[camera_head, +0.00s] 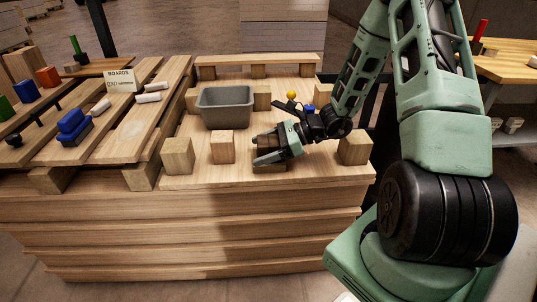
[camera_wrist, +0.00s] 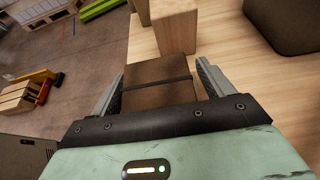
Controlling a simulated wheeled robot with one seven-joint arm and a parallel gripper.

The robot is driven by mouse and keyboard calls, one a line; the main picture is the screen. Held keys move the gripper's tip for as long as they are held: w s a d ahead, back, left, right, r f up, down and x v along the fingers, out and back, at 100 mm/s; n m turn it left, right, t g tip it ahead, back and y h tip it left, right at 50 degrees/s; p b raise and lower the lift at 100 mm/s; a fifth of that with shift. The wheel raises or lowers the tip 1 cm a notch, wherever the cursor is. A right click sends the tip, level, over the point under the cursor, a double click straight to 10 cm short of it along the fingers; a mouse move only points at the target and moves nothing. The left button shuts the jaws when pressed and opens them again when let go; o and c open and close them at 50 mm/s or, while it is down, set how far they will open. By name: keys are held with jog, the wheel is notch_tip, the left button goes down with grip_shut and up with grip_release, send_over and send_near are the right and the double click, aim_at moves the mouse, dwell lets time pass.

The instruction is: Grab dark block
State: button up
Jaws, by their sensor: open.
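A dark brown block (camera_wrist: 155,70) lies between the two fingers of my gripper (camera_wrist: 160,72) in the wrist view. A thin dark line crosses it. A gap shows beside the fingers, and I cannot tell whether either one touches it. In the head view my gripper (camera_head: 258,149) is open, low over the front of the wooden pallet deck (camera_head: 310,172). There the fingers mostly hide the block, and a brown block face (camera_head: 268,169) shows below them.
Pale wooden blocks stand left of my gripper (camera_head: 222,147) (camera_head: 178,156), and another stands right (camera_head: 355,147). A grey bin (camera_head: 225,106) stands behind. A yellow ball (camera_head: 291,95) and a blue object (camera_head: 309,108) are near my wrist. A slatted rack (camera_head: 110,120) holds tools at left.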

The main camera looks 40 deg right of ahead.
jog(key=c, duration=1.1)
jog(key=shift+c, duration=0.2)
